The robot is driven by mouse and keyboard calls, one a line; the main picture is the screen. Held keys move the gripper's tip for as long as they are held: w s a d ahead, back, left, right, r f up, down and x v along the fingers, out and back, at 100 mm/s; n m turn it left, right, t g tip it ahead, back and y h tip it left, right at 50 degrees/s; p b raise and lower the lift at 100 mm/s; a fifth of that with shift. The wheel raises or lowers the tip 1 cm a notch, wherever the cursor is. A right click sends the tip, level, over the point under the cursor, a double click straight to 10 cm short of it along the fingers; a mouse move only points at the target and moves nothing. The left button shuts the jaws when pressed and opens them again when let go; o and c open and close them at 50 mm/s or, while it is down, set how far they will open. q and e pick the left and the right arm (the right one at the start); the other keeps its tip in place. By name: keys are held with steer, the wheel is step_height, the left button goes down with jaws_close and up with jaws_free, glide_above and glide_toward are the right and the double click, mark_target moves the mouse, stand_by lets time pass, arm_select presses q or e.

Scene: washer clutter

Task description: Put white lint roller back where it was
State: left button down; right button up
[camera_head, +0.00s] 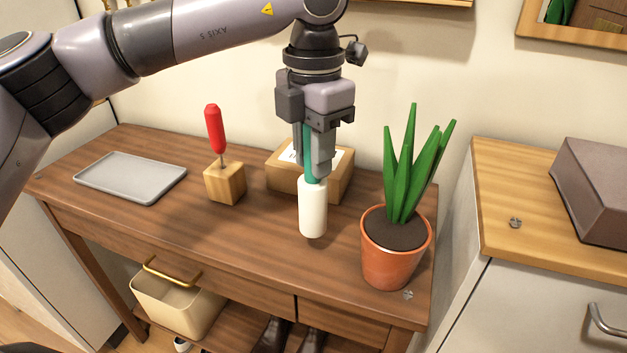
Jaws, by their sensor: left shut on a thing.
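The white lint roller (312,208) has a white cylinder and a green handle. It hangs upright, roller end down, over the brown wooden table (150,221) in the middle of the view. My left gripper (317,165) points down and is shut on its green handle. The roller's lower end is close to the tabletop; I cannot tell if it touches. My right gripper is not in view.
A potted plant (390,260) stands close on the right. A red-handled tool (215,128) stands in a wooden block (224,185) to the left. A grey tray (130,178) lies far left. A beige bin (173,305) is below. Bare tabletop lies in front of the block.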

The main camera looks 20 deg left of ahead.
mark_target(313, 181)
arm_select(q)
steer(key=shift+f, duration=2.3)
steer(key=c, duration=1.3)
jaws_free()
steer(key=shift+f+b, duration=0.1)
steer(key=shift+b, duration=0.25)
steer(key=o, duration=0.4)
steer(key=shift+r, duration=0.55)
step_height(313, 181, up, 11)
steer(key=shift+r+p, duration=0.15)
steer(key=shift+p, duration=0.65)
steer(key=shift+s, duration=0.1)
